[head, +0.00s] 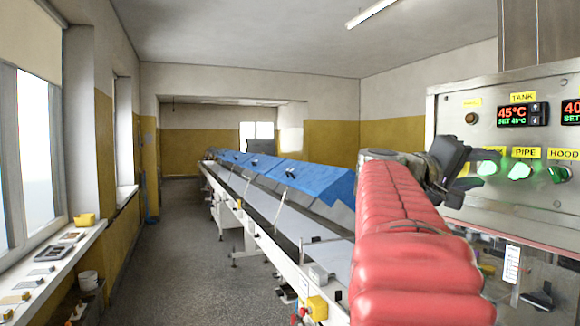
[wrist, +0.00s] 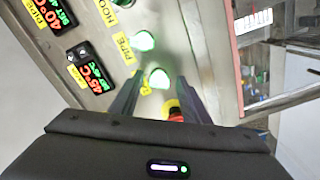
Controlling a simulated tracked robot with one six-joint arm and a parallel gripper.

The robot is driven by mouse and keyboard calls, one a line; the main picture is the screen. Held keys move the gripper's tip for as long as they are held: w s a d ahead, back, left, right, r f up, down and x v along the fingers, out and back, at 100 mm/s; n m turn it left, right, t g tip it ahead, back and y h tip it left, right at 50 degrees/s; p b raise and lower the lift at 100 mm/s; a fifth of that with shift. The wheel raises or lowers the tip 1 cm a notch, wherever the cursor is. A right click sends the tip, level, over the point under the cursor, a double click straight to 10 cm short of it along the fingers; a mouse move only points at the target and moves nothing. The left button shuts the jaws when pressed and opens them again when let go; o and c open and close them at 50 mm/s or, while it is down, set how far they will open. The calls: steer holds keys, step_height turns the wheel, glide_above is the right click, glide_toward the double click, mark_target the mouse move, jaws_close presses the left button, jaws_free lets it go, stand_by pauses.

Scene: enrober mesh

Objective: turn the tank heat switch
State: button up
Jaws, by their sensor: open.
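The control panel (head: 460,118) stands at the right in the head view, with a row of green-lit switches. The leftmost switch (head: 488,168), below the TANK display (head: 520,115), is beside my gripper (head: 472,172); its label is partly covered. In the wrist view that switch (wrist: 158,79) glows pale green between the fingertips of my open gripper (wrist: 157,84). A finger partly hides its yellow label. I cannot tell whether the fingers touch it. The PIPE switch (head: 519,171) is next to it and also shows in the wrist view (wrist: 143,40).
The HOOD switch (head: 558,174) is farther right. A red button with yellow (wrist: 174,109) shows between the fingers, nearer the gripper body. A long conveyor with blue covers (head: 300,175) runs away left of the panel. The floor aisle (head: 180,250) is clear.

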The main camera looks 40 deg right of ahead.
steer(key=shift+c, duration=0.7)
steer(key=c, duration=0.9)
steer(key=shift+n, duration=0.3)
steer(key=n, duration=0.5)
steer(key=shift+f+n, duration=0.1)
steer(key=shift+n, duration=0.3)
steer(key=n, duration=0.5)
steer(key=shift+n, duration=0.3)
steer(key=shift+f, duration=0.1)
steer(key=o, duration=0.8)
steer(key=shift+o, duration=1.2)
steer(key=shift+r, duration=0.2)
